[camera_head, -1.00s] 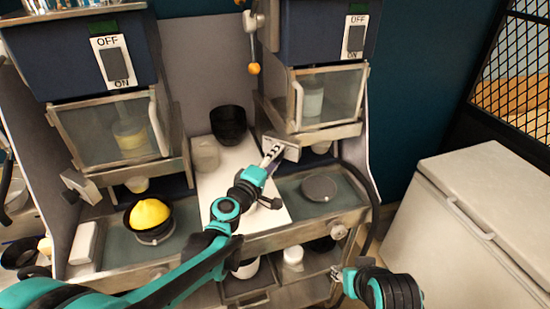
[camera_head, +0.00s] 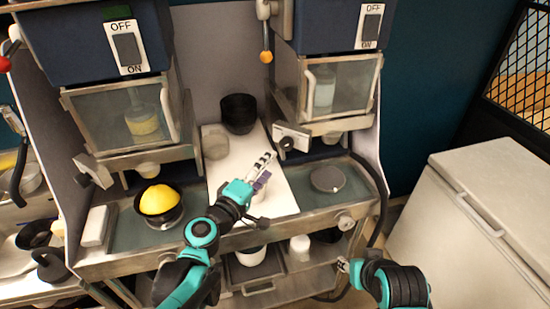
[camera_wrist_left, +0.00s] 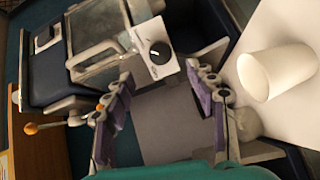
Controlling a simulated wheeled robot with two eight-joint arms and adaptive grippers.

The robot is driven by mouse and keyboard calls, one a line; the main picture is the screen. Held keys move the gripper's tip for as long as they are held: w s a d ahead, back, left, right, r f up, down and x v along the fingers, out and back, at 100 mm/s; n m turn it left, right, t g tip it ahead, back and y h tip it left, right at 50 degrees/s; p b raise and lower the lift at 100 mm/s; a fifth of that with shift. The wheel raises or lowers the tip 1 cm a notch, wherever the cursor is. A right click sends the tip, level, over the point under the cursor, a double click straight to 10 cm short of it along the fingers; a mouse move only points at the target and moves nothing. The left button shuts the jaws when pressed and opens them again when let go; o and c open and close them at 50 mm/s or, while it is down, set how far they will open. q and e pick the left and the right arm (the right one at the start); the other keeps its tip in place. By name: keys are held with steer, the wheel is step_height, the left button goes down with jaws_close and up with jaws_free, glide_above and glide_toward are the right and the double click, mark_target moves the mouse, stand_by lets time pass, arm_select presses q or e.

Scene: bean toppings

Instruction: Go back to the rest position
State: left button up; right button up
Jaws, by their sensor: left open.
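My left gripper (camera_head: 264,162) is open and empty above the white board (camera_head: 284,196) in the middle of the counter. Its two fingers (camera_wrist_left: 160,98) stand wide apart in the left wrist view. The knob box (camera_head: 291,136) of the right dispenser (camera_head: 340,85) is just beyond the fingertips, with a gap between them. The knob (camera_wrist_left: 159,53) also shows ahead of the fingers in the left wrist view. My right gripper (camera_head: 343,266) is low in front of the counter's right side, small and partly hidden, so its jaws are unclear.
A black bowl (camera_head: 238,112) and a pale cup (camera_head: 215,142) stand at the back. A black bowl holding a yellow heap (camera_head: 159,199) sits under the left dispenser (camera_head: 124,112). A round grey plate (camera_head: 328,179) lies at right. A white chest (camera_head: 480,215) stands right of the counter.

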arm_select(q)
steer(key=shift+s+a, duration=0.25)
steer(key=shift+s, duration=0.3)
